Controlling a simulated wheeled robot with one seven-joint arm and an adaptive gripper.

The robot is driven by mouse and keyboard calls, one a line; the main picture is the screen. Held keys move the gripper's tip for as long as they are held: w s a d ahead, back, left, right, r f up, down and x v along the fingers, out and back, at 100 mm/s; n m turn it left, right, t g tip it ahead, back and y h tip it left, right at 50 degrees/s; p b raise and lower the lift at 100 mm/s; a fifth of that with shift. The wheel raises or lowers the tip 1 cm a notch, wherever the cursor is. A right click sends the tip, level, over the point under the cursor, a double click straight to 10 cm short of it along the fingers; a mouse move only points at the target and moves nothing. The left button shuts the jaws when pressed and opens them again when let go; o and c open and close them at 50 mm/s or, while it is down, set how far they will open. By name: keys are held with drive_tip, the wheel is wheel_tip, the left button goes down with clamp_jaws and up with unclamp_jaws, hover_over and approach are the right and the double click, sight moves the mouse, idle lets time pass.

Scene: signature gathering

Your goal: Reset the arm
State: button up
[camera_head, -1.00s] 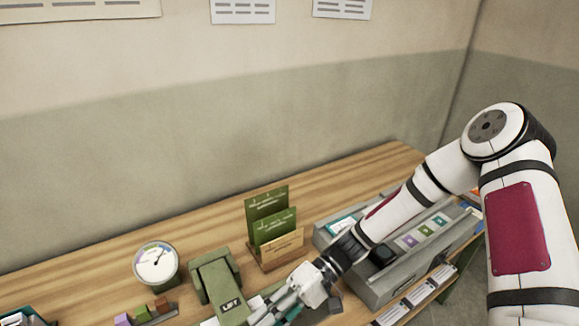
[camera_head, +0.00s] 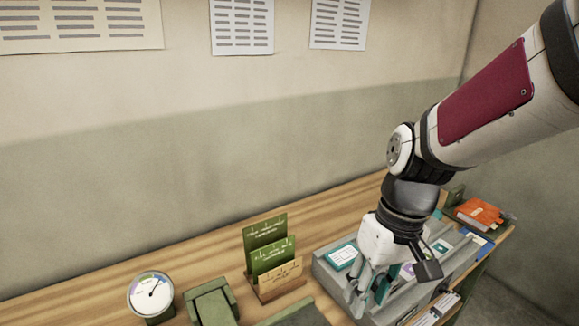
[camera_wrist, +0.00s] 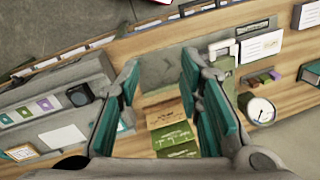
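My gripper (camera_head: 372,285) hangs from my bent arm over the left part of the grey sloped console in the head view. In the wrist view my gripper (camera_wrist: 163,95) has its two teal-padded fingers spread apart, with nothing between the pads. The green and tan card holder (camera_wrist: 172,132) shows beyond the gap between them. The arm covers part of the console in the head view.
The wooden desk (camera_head: 205,250) carries a card holder (camera_head: 272,258), a round dial (camera_head: 150,294), a green device (camera_head: 213,304) and the grey console (camera_head: 338,278). An orange book (camera_head: 478,213) lies at the right end. Papers (camera_head: 241,24) hang on the wall. Space above the desk's left part is clear.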

drive_tip(key=s+d+r+m+t, duration=0.1)
drive_tip(key=s+d+r+t, duration=0.2)
drive_tip(key=r, duration=0.3)
drive_tip(key=s+d+r+m+t+h, duration=0.1)
drive_tip(key=s+d+r+m+t, duration=0.1)
drive_tip(key=r, duration=0.4)
drive_tip(key=shift+s+d+r+t+h, duration=0.3)
drive_tip(key=shift+s+d+t, duration=0.35)
drive_tip(key=shift+s, duration=0.3)
drive_tip(key=shift+a, duration=0.1)
